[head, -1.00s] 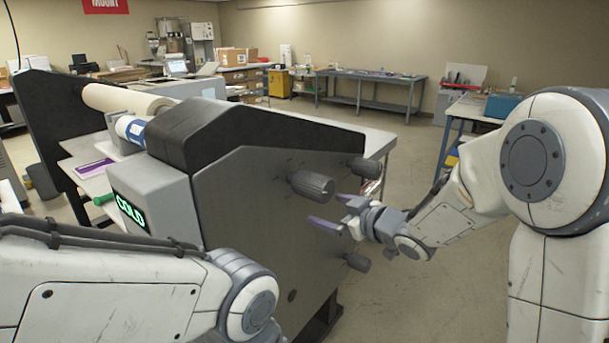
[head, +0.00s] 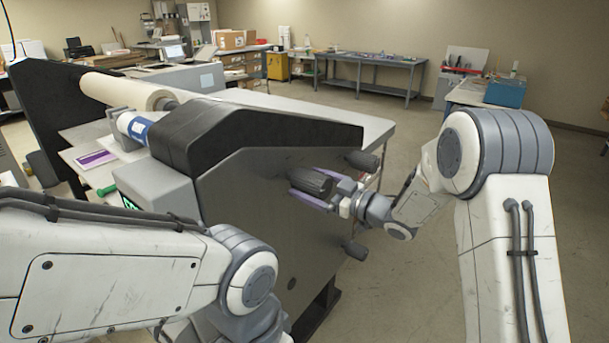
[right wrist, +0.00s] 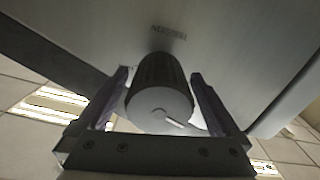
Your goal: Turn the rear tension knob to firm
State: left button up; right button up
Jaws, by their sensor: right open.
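A dark ribbed knob (head: 311,181) sticks out of the grey side panel (head: 245,215) of the laminator. The right wrist view shows this knob (right wrist: 158,92) end-on, with a pale slanted line on its round face. Blurred lettering on the panel above it appears to read TENSION upside down. My right gripper (head: 306,187) is open, with one purple finger on each side of the knob. In the right wrist view a narrow gap shows beside the knob, so the fingers are not clearly touching it. My left arm is in the foreground; its gripper is out of view.
Two smaller dark knobs, an upper one (head: 362,160) and a lower one (head: 355,249), project from the same panel near my right gripper. The grey display box (head: 158,185) is partly hidden by my left arm. Open floor (head: 400,290) lies to the right.

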jog(key=shift+x, duration=1.05)
jog(key=c, duration=1.3)
